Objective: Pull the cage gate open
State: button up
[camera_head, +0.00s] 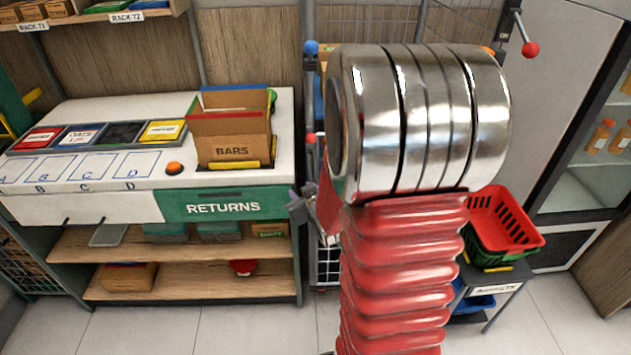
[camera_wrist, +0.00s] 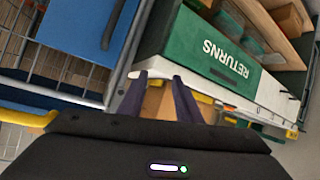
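The wire cage (camera_head: 372,14) stands behind my arm in the head view, which hides most of its gate. Knobs on its posts show, one blue (camera_head: 311,47) and one red (camera_head: 530,49). My gripper (camera_head: 297,203) shows partly, left of the arm, near the cage's left post and the counter's right end. A grey frame post (camera_wrist: 130,60) and cage wires (camera_wrist: 22,50) with a blue panel (camera_wrist: 85,22) lie left of the fingers. I cannot tell whether the gate is latched.
A white counter (camera_head: 75,205) with a green RETURNS panel (camera_head: 222,207) stands left. A cardboard BARS box (camera_head: 231,150) sits on it. A red basket (camera_head: 505,230) on a small table stands right of my arm. A glass-fronted cabinet (camera_head: 590,165) is far right.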

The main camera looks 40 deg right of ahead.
jog(key=s+d+f+m+t+h, duration=0.3)
jog(key=s+d+f+t, duration=0.1)
jog(key=s+d+f, duration=0.4)
jog(key=shift+s+f+t, duration=0.4)
jog(key=shift+s+f, duration=0.2)
jog(key=shift+f, duration=0.15)
jog(key=shift+w+d, duration=0.1)
jog(key=shift+d, duration=0.05)
jog(key=x, duration=1.3)
jog(key=shift+w+d, duration=0.15)
jog(key=shift+w, duration=0.15)
jog(key=shift+c, duration=0.7)
grip_shut()
